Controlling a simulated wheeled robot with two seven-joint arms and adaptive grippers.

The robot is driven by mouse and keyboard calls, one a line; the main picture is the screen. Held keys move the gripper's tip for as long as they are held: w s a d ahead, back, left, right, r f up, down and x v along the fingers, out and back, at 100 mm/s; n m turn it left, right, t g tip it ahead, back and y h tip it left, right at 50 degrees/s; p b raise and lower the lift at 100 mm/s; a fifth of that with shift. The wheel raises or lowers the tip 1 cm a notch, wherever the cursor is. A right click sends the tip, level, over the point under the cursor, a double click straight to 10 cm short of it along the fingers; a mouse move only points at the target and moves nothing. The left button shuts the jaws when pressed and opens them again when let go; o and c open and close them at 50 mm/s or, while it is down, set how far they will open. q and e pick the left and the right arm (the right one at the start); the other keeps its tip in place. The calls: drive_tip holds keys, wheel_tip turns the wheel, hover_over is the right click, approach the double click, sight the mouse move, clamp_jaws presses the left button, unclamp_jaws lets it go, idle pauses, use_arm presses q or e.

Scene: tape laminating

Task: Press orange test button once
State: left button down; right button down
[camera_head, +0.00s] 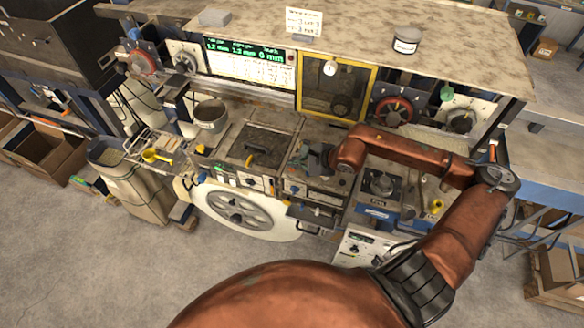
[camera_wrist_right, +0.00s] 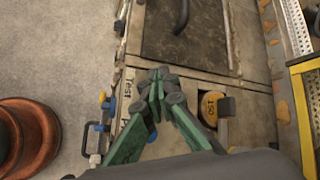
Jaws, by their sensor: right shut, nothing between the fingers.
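My right gripper (camera_head: 318,158) is over the middle of the bench machine in the head view, at the end of my copper-coloured arm. In the right wrist view its green fingers (camera_wrist_right: 163,76) are shut with nothing between them. They sit beside a front panel (camera_wrist_right: 127,88) lettered "Test P…", the rest of the lettering being hidden. A round orange-yellow piece (camera_wrist_right: 211,108) with dark marks lies right of the fingers, apart from them; I cannot tell whether it is the orange test button. No other orange button shows clearly, and the fingers hide part of the panel.
A dark lid (camera_wrist_right: 187,38) with a curved handle lies beyond the fingertips. A large pale wheel (camera_head: 240,208) stands in front of the machine. A yellow-framed window (camera_head: 338,88) is behind.

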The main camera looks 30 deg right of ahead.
sight(294, 170)
drive_tip(key=shift+r, duration=0.25)
drive_tip(key=shift+r+p, duration=0.85)
drive_tip(key=shift+r, duration=1.6)
